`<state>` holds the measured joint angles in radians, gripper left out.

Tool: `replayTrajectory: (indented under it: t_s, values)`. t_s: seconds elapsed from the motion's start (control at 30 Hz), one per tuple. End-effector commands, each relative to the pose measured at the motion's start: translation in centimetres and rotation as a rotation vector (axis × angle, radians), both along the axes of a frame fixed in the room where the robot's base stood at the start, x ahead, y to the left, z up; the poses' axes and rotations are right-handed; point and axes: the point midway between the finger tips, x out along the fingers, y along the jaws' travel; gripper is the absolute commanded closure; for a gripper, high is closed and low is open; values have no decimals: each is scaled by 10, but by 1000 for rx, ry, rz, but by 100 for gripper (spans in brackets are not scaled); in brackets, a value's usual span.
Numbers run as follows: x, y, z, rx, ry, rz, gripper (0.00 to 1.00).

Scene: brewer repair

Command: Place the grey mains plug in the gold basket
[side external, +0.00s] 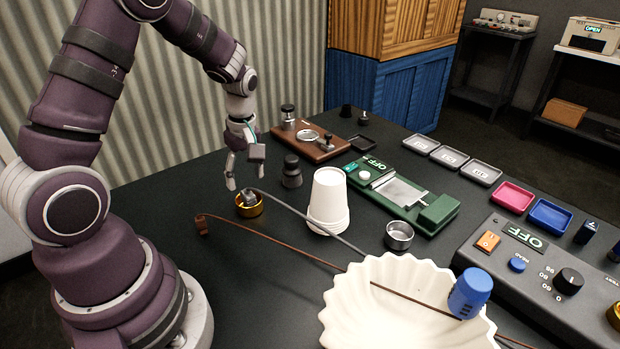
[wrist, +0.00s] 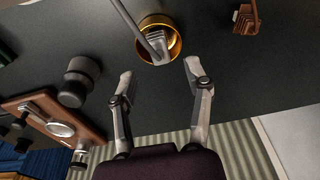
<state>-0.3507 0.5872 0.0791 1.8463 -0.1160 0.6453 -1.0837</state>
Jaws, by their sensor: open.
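The grey mains plug (side external: 249,199) sits inside the gold basket (side external: 250,212) on the dark table, with its grey cable running off to the right past the white cups. In the wrist view the plug (wrist: 158,45) lies within the rim of the gold basket (wrist: 172,22), the cable rising out over the edge. My gripper (side external: 245,186) is open and empty, just above and behind the basket. In the wrist view its two fingers (wrist: 158,85) are spread apart, clear of the plug and basket.
A stack of white cups (side external: 328,200) stands right of the basket. A brown plug (side external: 202,226) with a brown cable lies to its left. A dark knobbed tamper (side external: 292,172) stands close behind. A cream fluted bowl (side external: 400,300) holds the front, and a green scale (side external: 405,195) lies further right.

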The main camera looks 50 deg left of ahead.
Motion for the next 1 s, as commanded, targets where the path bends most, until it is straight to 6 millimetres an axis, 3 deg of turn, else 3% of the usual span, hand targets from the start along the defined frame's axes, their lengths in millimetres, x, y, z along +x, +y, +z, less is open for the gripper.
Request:
replayTrajectory:
  t_s: [0.2, 0.47, 0.57, 0.67, 0.8, 1.0]
  values:
    - [0, 0, 34, 1, -3, 0, 50]
    - [0, 0, 37, -1, 1, -1, 50]
    - [1, -7, 46, -1, -18, -64, 50]
    - [0, -31, 75, 5, -69, -284, 50]
    - [-19, -79, 118, 52, -158, -751, 50]
    - [-59, -126, 144, 190, -246, -1333, 50]
